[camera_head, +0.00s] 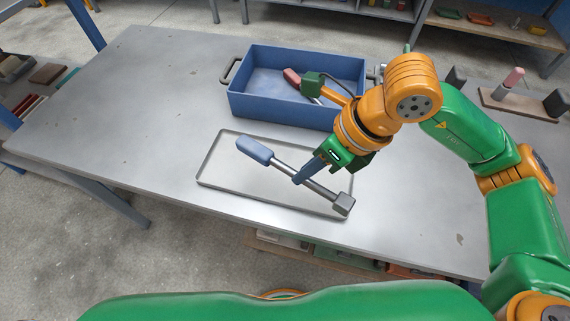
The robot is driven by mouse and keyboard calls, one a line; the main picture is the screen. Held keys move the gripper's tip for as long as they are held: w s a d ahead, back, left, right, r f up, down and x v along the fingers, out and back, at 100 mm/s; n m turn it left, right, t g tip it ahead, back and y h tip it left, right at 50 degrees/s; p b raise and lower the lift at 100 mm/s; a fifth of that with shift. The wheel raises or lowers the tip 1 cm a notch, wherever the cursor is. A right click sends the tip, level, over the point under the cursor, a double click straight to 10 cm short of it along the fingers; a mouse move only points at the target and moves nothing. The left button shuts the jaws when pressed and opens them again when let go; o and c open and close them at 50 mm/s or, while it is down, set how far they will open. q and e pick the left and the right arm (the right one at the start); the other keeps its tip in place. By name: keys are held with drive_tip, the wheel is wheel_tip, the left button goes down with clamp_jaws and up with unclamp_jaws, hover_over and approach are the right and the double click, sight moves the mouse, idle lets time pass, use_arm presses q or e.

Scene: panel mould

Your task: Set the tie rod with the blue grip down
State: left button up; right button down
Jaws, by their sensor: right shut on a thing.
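The tie rod with the blue grip (255,150) has a grey shaft and a dark square block at its other end. My right gripper (299,180) is shut on its shaft, reaching down from the upper right. The rod slants across the shallow grey tray (218,176), blue grip at the upper left and block at the lower right, near the tray's front edge. I cannot tell whether it touches the tray. My left gripper is not in view.
A blue bin (271,108) stands behind the tray, with a red-gripped rod (292,77) inside, partly hidden by my right arm. A wooden board (508,103) with a pink-topped peg is at the right. The table's left side (120,110) is clear.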

drive_tip(key=w+a+f, duration=0.1)
drive_tip(key=w+f, duration=0.3)
drive_tip(key=w+a+f+p, duration=0.1)
drive_tip(key=w+f, duration=0.1)
drive_tip(key=shift+w+a+f, duration=0.15)
drive_tip(key=shift+w+a, duration=0.1)
drive_tip(key=shift+a, duration=0.05)
drive_tip(key=f, duration=0.2)
drive_tip(key=f+p, duration=0.1)
drive_tip(key=shift+w+f, duration=0.2)
drive_tip(key=shift+f, duration=0.2)
drive_tip(key=c, duration=0.8)
unclamp_jaws()
drive_tip(key=shift+r, duration=0.1)
drive_tip(key=b+v, duration=0.1)
drive_tip(key=v, duration=1.1)
drive_tip(key=shift+b, duration=0.4)
